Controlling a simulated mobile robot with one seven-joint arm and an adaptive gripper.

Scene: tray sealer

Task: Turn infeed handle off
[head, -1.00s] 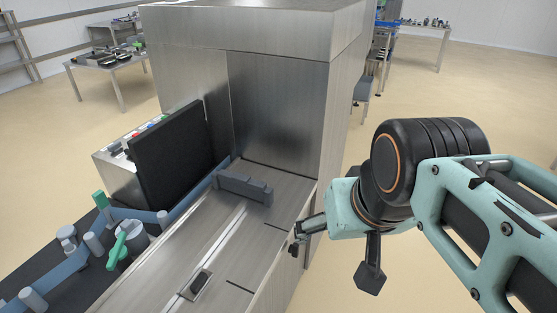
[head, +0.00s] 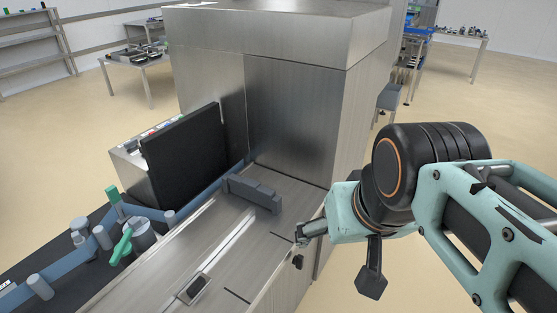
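Two green handles show at the left in the head view: one stands up (head: 113,196) by the blue guide rail, and the other (head: 122,246) lies slanted beside a grey round fitting. I cannot tell which of them is the infeed handle. My gripper (head: 303,236) is at the right end of the steel machine bed, far from both handles. Its fingers are small and partly hidden by my wrist, so I cannot tell if they are open. I see nothing held in it.
A tall steel machine housing (head: 290,110) stands at the back centre. A black screen panel (head: 185,158) stands between the handles and the housing. A dark grey block (head: 252,192) lies on the steel bed (head: 215,245). Open floor is at the right.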

